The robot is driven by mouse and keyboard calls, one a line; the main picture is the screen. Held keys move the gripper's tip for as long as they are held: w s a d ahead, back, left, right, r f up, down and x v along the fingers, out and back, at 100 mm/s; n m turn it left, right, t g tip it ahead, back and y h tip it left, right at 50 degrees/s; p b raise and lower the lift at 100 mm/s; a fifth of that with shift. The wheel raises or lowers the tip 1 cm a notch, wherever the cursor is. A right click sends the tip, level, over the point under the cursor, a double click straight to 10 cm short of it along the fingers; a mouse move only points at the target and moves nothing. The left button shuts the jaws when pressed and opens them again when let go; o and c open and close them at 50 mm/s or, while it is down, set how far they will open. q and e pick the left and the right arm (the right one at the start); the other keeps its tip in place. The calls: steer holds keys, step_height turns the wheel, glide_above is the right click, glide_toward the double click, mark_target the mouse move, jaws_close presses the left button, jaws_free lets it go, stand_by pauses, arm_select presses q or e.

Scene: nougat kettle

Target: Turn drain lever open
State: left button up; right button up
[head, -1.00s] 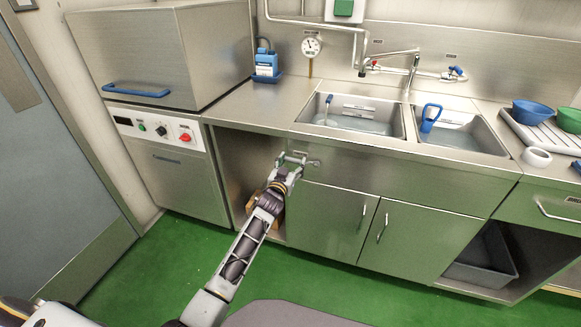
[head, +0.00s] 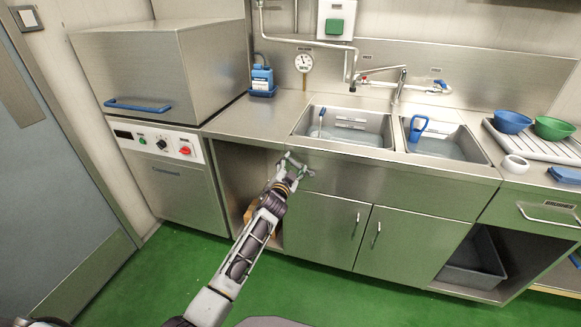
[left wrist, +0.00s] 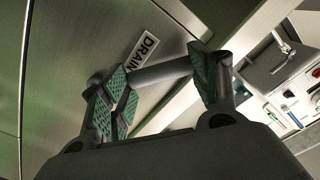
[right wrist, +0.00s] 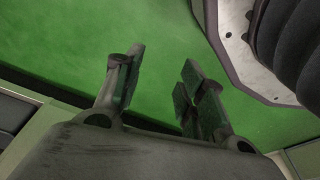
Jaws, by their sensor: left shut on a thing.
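The drain lever (left wrist: 160,73) is a grey round bar in the left wrist view, lying between the green-padded fingers of my left gripper (left wrist: 163,80). The "DRAIN" label (left wrist: 146,52) is on the steel panel just behind it. In the head view my left gripper (head: 293,166) is at the cabinet front below the left sink basin (head: 346,128), shut on the lever. The gripper hides much of the lever there, so its exact angle is hard to tell. My right gripper (right wrist: 157,82) shows only in the right wrist view, open and empty above the green floor.
An open bay (head: 232,172) lies left of my left gripper, and closed cabinet doors (head: 325,225) are below right. A steel machine with a red knob (head: 185,150) stands at the left. The right basin (head: 450,145) holds a blue-handled item. The green floor (head: 310,298) in front is clear.

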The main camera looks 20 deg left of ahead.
mark_target(314, 155)
arm_select(q)
steer(key=shift+d+r+m+p, duration=0.5)
steer(key=shift+r+m, duration=0.15)
steer(key=shift+m, duration=0.35)
steer(key=d+r+m, duration=0.1)
steer(key=d+m, duration=0.1)
steer(key=m, duration=0.1)
steer(key=shift+r+p, duration=0.2)
steer(key=shift+p, duration=0.2)
steer(key=d+m, duration=0.2)
steer(key=shift+r+m, duration=0.25)
steer(key=shift+m, duration=0.15)
steer(key=shift+s+d+r+m+p, duration=0.1)
steer(key=shift+d+m+p, duration=0.3)
steer(key=shift+d+m, duration=0.9)
arm_select(e)
steer(key=s+d+f, duration=0.3)
steer(key=s+f, duration=0.1)
steer(key=f, duration=0.2)
steer(key=shift+d, duration=0.2)
arm_select(q)
steer(key=shift+a, duration=0.25)
arm_select(e)
steer(key=shift+w, duration=0.1)
arm_select(q)
steer(key=o, duration=1.4)
steer(key=shift+o, duration=0.2)
arm_select(e)
steer(key=shift+d, duration=0.1)
